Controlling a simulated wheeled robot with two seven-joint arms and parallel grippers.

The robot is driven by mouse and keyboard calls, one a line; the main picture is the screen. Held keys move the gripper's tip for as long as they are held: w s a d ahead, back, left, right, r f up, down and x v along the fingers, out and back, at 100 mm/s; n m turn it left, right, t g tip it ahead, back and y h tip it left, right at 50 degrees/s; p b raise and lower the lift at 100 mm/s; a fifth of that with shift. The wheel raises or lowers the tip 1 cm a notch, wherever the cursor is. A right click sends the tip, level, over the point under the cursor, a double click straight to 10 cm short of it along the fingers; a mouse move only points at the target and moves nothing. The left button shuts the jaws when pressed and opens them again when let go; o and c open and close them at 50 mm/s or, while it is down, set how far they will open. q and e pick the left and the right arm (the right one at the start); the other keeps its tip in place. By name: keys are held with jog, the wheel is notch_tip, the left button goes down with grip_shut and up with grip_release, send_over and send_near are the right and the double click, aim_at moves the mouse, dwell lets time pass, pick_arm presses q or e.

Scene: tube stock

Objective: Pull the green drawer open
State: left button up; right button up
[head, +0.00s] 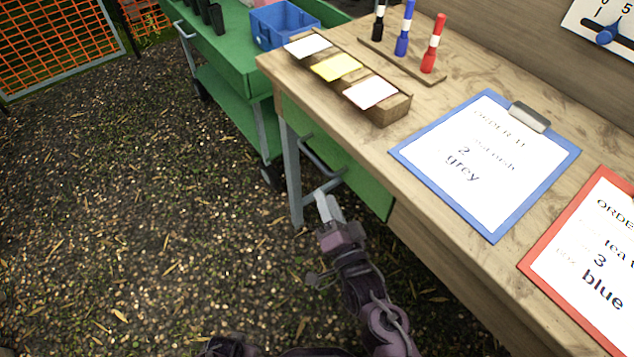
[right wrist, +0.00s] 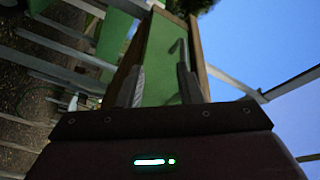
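The green drawer (head: 350,178) sits under the near left part of the wooden table top, and its front looks flush with the table. A grey bar handle (head: 318,160) stands out from its front. My right gripper (head: 328,207) is just below the handle's lower end. In the right wrist view the fingers (right wrist: 158,88) are spread apart, with the green drawer front (right wrist: 164,62) beyond them. The hooked handle (right wrist: 180,52) shows close to the right-hand finger; I cannot tell whether they touch. My left gripper is not in view.
The wooden table (head: 470,85) bears a card holder (head: 393,108), a marker stand (head: 405,62), a blue clipboard (head: 485,165) and a red clipboard (head: 590,260). A grey table leg (head: 291,175) stands left of the drawer. A green cart (head: 225,50) is behind. The gravel ground at left is clear.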

aim_at(318, 160)
jog(key=shift+m+t, duration=0.5)
jog(key=shift+t, duration=0.2)
jog(key=w+r, duration=0.1)
jog(key=w, duration=0.1)
jog(key=w+a+r, duration=0.1)
jog(key=w+r, duration=0.1)
jog(key=w, duration=0.1)
jog(key=w+a+r, duration=0.1)
jog(key=w+r, duration=0.1)
jog(key=shift+w, duration=0.25)
jog(key=shift+a, duration=0.1)
grip_shut()
